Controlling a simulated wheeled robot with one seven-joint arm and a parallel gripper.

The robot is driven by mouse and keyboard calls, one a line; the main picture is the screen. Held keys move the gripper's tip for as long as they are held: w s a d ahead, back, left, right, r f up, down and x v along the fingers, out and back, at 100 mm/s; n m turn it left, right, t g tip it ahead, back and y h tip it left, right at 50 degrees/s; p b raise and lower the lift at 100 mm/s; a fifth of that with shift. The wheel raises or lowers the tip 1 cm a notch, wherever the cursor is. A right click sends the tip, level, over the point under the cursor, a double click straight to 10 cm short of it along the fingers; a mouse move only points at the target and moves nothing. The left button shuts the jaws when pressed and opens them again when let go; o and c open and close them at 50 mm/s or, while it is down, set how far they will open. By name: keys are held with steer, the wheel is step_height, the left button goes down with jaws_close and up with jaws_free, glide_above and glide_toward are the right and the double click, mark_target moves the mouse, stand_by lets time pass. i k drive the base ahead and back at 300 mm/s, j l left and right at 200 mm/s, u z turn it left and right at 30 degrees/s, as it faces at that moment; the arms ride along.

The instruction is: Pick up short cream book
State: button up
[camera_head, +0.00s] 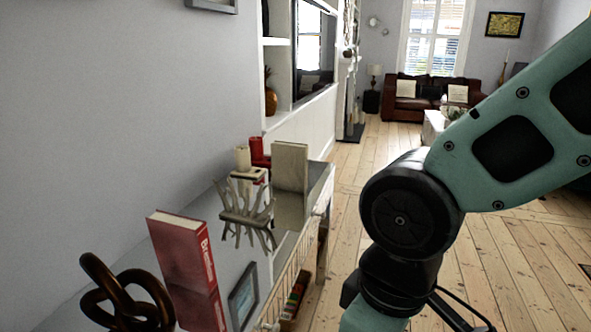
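A cream upright block (290,168), which looks like the short cream book, stands on the far end of a narrow sideboard (321,180) along the left wall. Its plain face is turned toward me, and a paler patch below it looks like its reflection in the glossy top. A branching, antler-like ornament (247,213) stands in front of it to the left. My gripper is out of view. Only my teal and black arm shows on the right, apart from the sideboard.
A tall red book (181,255) stands nearer on the sideboard, with a dark knotted ornament (122,296) at the bottom left. A cream candle (243,158) and a red object (259,151) stand behind the antler-like ornament. Floorboards at right are mostly clear.

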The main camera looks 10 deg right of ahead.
mark_target(289, 160)
steer(key=i+l+u, duration=0.1)
steer(key=u, duration=0.35)
steer(key=i+l+u, duration=0.1)
steer(key=u, duration=0.35)
steer(key=l+u, duration=0.25)
steer(key=u, duration=0.15)
steer(key=l+u, duration=0.2)
steer(key=u, duration=0.25)
